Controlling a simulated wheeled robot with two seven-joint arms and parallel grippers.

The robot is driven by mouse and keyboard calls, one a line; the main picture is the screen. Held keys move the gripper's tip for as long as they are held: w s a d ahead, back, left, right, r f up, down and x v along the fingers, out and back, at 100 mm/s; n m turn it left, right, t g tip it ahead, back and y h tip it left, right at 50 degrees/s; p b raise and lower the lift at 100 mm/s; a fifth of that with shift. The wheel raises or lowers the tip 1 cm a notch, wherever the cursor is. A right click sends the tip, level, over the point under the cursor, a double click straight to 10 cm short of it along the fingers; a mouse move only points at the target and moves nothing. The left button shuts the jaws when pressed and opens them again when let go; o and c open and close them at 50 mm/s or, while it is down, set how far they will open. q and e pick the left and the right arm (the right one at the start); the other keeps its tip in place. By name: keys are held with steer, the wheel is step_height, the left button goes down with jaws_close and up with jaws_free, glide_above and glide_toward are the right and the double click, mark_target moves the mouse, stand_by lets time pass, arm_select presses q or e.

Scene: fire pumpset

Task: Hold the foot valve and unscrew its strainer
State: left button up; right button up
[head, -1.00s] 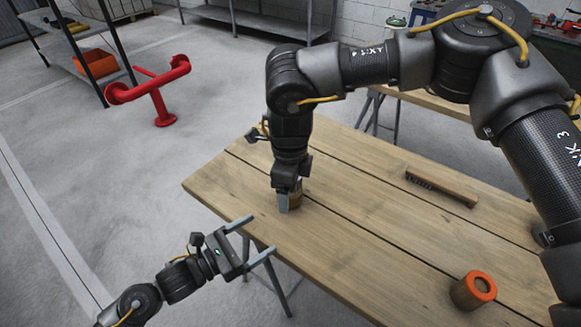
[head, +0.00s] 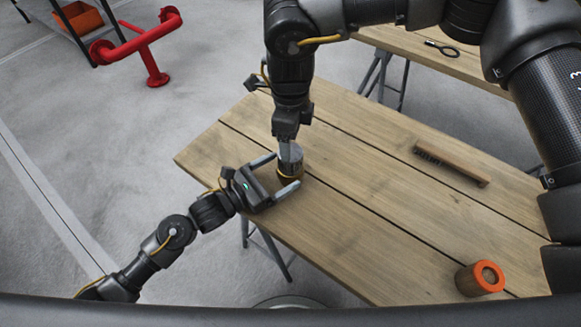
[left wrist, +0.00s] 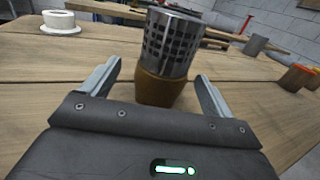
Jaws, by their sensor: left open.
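The foot valve stands upright near the left end of the wooden table, with its grey perforated strainer (head: 294,163) on top. The strainer (left wrist: 167,47) and the brass body (left wrist: 158,90) show clearly in the left wrist view. My left gripper (head: 276,172) is open at the valve's left, low over the table. In the left wrist view its two fingers (left wrist: 160,82) point toward the brass body, one on each side of it. My right gripper (head: 286,150) points down from above at the strainer. Whether its fingers are shut on the strainer is hidden.
A wooden brush (head: 450,165) lies right of the valve. An orange-topped cylinder (head: 481,278) is at the table's near right. A red pipe stand (head: 150,50) is on the floor at the left. A second table (head: 430,62) stands behind. The tabletop between is clear.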

mark_target(279, 174)
arm_select(q)
steer(key=shift+x, duration=1.1)
arm_select(e)
steer(key=shift+s+r, duration=0.15)
steer(key=shift+s, duration=0.1)
arm_select(q)
steer(key=shift+d+r, duration=0.15)
steer(key=shift+d, duration=0.3)
steer(key=shift+w+d, duration=0.25)
steer(key=shift+w, duration=0.05)
arm_select(e)
steer(key=shift+w, duration=0.1)
